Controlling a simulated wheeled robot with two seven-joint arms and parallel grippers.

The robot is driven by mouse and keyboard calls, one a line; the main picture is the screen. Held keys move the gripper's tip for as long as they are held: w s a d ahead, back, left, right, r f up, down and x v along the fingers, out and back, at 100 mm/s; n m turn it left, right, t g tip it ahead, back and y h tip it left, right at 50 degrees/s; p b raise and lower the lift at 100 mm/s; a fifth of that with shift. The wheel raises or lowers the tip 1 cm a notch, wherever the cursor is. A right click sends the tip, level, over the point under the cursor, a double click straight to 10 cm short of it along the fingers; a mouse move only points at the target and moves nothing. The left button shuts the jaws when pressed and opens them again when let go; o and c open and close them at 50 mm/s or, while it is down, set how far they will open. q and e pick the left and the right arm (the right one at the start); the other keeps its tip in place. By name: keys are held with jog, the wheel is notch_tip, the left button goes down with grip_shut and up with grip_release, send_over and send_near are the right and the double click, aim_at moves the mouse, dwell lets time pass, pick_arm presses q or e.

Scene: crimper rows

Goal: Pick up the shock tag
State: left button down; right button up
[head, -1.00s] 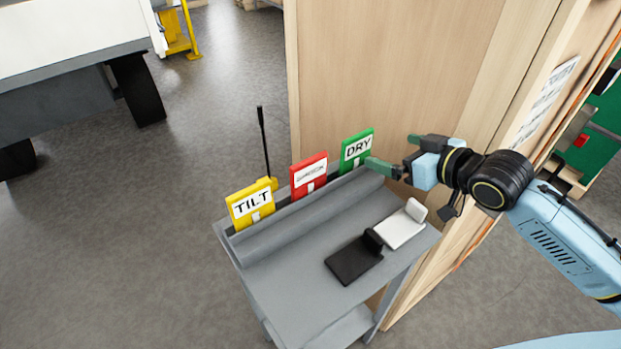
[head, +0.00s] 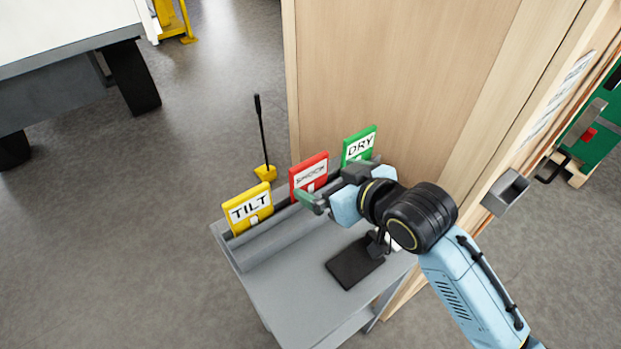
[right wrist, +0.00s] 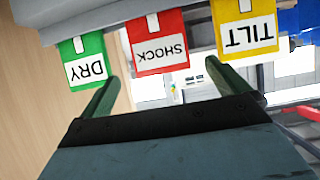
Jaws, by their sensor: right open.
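The red shock tag (head: 309,176) stands upright in the back row of the grey cart, between the yellow tilt tag (head: 248,208) and the green dry tag (head: 358,146). In the right wrist view the shock tag (right wrist: 157,42) appears upside down, ahead of and between my open fingers. My right gripper (head: 327,187) is open and empty, close in front of the shock tag; in the right wrist view the gripper (right wrist: 168,90) shows both green fingers spread apart. Contact with the tag cannot be made out. My left gripper is out of view.
The grey cart (head: 270,285) has a raised ledge below the tags. A black angled piece (head: 352,264) lies on its top, and a white one is mostly hidden by my arm. A wooden panel (head: 390,80) rises behind and right. Open floor lies left.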

aim_at(311, 172)
jog(key=x, duration=0.5)
jog(key=shift+w, duration=0.1)
jog(key=shift+w+a+f, duration=0.3)
jog(key=shift+w+a, duration=0.05)
jog(key=shift+w, duration=0.05)
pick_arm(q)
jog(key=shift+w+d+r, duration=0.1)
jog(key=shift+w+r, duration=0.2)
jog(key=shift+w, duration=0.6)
pick_arm(e)
jog(key=c, duration=0.9)
